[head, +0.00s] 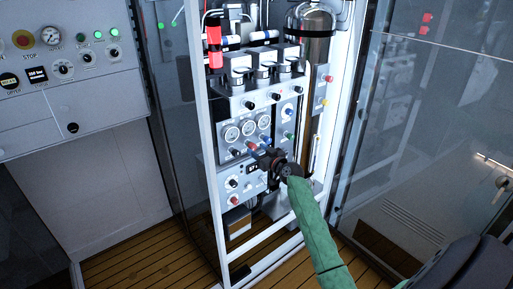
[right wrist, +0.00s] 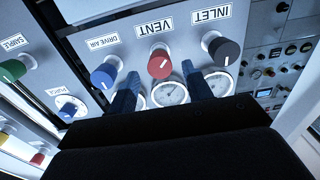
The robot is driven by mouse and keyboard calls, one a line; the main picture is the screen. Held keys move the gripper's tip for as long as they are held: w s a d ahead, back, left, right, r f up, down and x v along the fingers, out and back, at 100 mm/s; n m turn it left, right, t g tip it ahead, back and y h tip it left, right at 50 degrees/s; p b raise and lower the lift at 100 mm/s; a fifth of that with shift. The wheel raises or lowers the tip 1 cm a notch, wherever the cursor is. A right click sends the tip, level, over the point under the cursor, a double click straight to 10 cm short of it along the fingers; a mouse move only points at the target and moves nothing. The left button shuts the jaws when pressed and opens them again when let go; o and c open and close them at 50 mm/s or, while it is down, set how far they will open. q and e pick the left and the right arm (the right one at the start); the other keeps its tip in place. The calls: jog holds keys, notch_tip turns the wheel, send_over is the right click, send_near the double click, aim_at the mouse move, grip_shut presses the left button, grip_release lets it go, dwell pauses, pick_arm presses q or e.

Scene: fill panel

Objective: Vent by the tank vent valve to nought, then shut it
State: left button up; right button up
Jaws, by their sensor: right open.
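The red knob (right wrist: 159,64) sits under a label reading VENT, which appears upside down in the right wrist view; its white line is slanted. It is also in the head view (head: 252,146), in the knob row below the gauges. My right gripper (head: 262,154) is open in front of the panel. In the right wrist view its two blue fingers (right wrist: 163,90) are on either side of the red knob; I cannot tell if they touch it. A round gauge (right wrist: 171,93) shows between the fingers; its reading is too small to tell. My left gripper is not in view.
The black INLET knob (right wrist: 222,50) and blue DRIVE AIR knob (right wrist: 104,74) flank the red one closely. A green SAMPLE knob (right wrist: 14,69) is farther left. White frame posts (head: 213,180) edge the panel; a glass door (head: 425,130) stands at right.

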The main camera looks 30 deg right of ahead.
jog(key=shift+w+a, duration=0.1)
jog(key=shift+w, duration=0.65)
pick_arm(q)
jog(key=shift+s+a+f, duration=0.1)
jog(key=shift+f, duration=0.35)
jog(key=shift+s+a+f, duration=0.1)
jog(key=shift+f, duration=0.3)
pick_arm(e)
jog(key=c, duration=1)
